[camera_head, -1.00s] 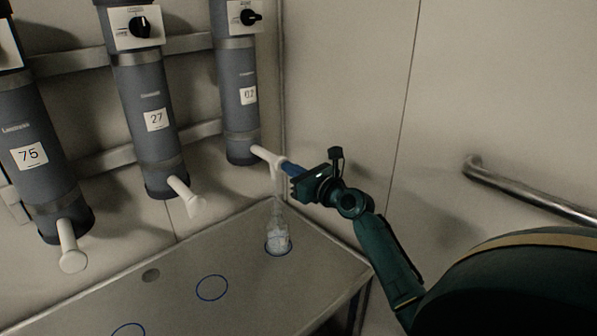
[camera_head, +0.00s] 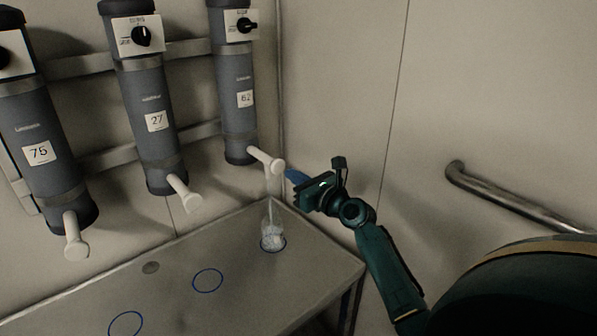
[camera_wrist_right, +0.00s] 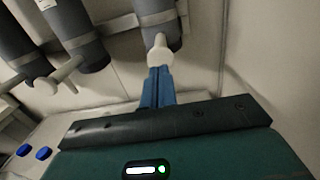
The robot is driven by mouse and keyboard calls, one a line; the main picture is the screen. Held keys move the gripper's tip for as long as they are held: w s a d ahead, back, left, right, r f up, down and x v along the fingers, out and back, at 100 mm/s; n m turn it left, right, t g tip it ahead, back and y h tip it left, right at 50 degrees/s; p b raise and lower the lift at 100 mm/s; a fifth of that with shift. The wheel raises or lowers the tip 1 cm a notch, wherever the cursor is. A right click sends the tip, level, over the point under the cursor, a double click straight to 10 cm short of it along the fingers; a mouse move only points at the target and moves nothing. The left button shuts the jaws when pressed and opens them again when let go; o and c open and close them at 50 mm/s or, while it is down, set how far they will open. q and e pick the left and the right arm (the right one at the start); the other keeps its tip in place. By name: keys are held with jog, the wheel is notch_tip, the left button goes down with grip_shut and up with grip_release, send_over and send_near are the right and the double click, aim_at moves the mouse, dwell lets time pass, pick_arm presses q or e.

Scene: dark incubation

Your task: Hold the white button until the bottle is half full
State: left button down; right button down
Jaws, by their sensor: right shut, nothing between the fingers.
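The white button (camera_head: 278,167) is the round end of the white spout on the cylinder labelled 62 (camera_head: 238,105). A clear bottle (camera_head: 272,236) stands upright on the metal table, inside a blue ring below this spout. A pale vertical line runs from the spout down to the bottle's neck. The bottle's lower part looks whitish; its exact level is hard to tell. My right gripper (camera_head: 291,177) is shut and empty, its blue fingertips just right of the button with a small gap. In the right wrist view the fingers (camera_wrist_right: 157,88) point at the button (camera_wrist_right: 160,53). My left gripper is not in view.
Cylinders labelled 27 (camera_head: 150,120) and 75 (camera_head: 40,150) hang to the left with their own white spouts. The metal table (camera_head: 235,310) has empty blue rings (camera_head: 208,280) and a dark hole. A metal handrail (camera_head: 520,205) is on the right wall.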

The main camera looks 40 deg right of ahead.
jog(key=s+d, duration=0.1)
jog(key=s, duration=0.8)
jog(key=shift+s+f+b, duration=0.15)
jog(key=shift+f+b, duration=0.05)
jog(key=shift+b, duration=0.1)
jog(key=s+a+f+n+g, duration=0.2)
jog(key=s+a+f+n, duration=0.1)
jog(key=a+f+n, duration=0.45)
jog(key=s+a+f+n+g, duration=0.3)
jog(key=a+f+n, duration=0.1)
jog(key=f+n, duration=0.55)
jog(key=s+a+f+n+g, duration=0.1)
jog(key=s+a+f+n, duration=0.3)
jog(key=n, duration=0.6)
jog(key=s+a+f+n+g+y, duration=0.1)
jog(key=s+a+f+n, duration=0.3)
jog(key=s+a+n, duration=0.5)
jog(key=shift+a+n+y, duration=0.3)
jog(key=shift+a+n, duration=0.4)
jog(key=shift+n, duration=0.2)
jog(key=shift+f, duration=0.1)
dwell(2.2)
